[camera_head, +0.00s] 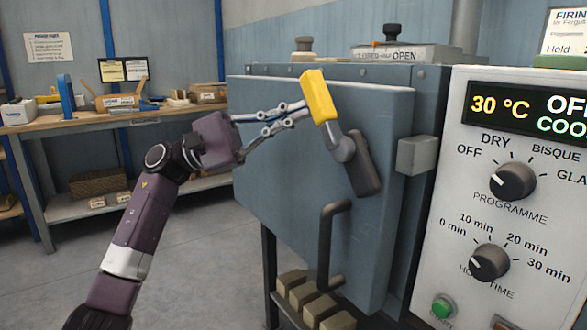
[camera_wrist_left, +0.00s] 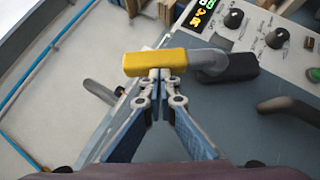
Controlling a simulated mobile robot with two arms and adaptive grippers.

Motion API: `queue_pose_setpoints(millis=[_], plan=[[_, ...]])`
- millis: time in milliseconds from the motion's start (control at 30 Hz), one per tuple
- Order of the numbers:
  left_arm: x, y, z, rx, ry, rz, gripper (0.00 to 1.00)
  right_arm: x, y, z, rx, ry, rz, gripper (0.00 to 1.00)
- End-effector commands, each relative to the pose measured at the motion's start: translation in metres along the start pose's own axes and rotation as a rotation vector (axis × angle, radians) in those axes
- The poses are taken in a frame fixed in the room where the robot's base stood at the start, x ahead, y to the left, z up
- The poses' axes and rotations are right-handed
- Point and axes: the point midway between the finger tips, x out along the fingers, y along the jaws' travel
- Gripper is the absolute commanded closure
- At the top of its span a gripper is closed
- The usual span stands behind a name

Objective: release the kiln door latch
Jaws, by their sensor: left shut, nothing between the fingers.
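The kiln door latch has a yellow grip (camera_head: 319,97) on a grey lever (camera_head: 340,145), which pivots on a dark mount (camera_head: 362,168) on the blue-grey kiln door (camera_head: 285,190). The lever points up and slightly left. My left gripper (camera_head: 303,108) is shut and empty, its fingertips at the left side of the yellow grip. In the left wrist view the shut fingertips (camera_wrist_left: 159,76) meet right at the yellow grip (camera_wrist_left: 150,62); I cannot tell whether they touch it. My right gripper is not in view.
A dark door handle (camera_head: 325,250) sticks out below the latch. A grey block (camera_head: 417,155) sits at the door's right edge, beside the control panel (camera_head: 440,215) with knobs. Several bricks (camera_head: 318,308) lie below the door. A workbench (camera_head: 120,115) stands at the back left.

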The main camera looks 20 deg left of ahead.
Motion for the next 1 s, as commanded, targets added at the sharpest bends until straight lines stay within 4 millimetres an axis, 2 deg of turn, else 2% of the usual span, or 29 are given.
queue_pose_setpoints(millis=[300,867,1000], plan=[[0.0050,0.0038,0.0049,0.058,0.001,-0.058,1.00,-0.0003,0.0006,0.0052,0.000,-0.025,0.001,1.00],[0.0054,0.0033,0.0057,0.064,-0.001,-0.064,1.00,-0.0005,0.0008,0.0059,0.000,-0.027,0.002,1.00],[0.0037,0.0013,0.0055,0.064,-0.001,-0.064,1.00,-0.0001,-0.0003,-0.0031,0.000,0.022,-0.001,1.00]])
